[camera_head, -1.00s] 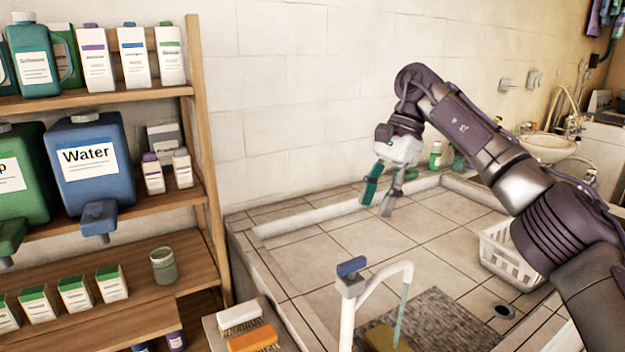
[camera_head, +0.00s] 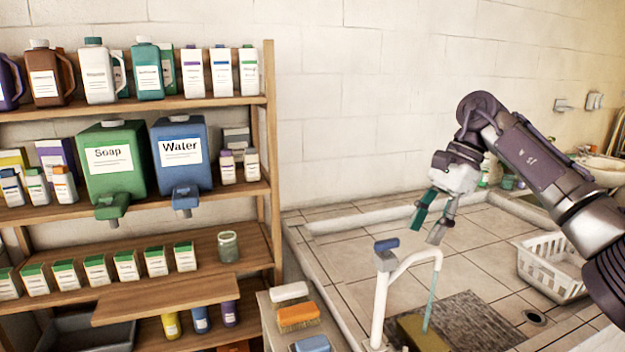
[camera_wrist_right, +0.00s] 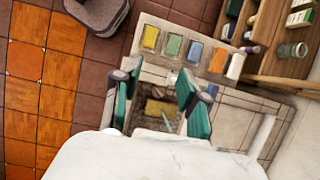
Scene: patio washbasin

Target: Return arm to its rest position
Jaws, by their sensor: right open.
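My right arm comes in from the right in the head view. Its gripper (camera_head: 428,222) hangs over the tiled basin, fingers pointing down, open and empty. In the right wrist view the two teal-padded fingers (camera_wrist_right: 158,105) stand well apart with nothing between them. The faucet (camera_head: 383,290) lies in front of the gripper in the head view, with a thin teal stream from its spout. A yellow block (camera_head: 424,332) lies under the spout on a dark mat (camera_head: 475,325). My left gripper is not in view.
A wooden shelf (camera_head: 262,180) at left holds a green Soap tank (camera_head: 110,165), a blue Water tank (camera_head: 180,155), bottles, boxes and a glass jar (camera_head: 228,247). A white basket (camera_head: 550,270) stands at right in the basin.

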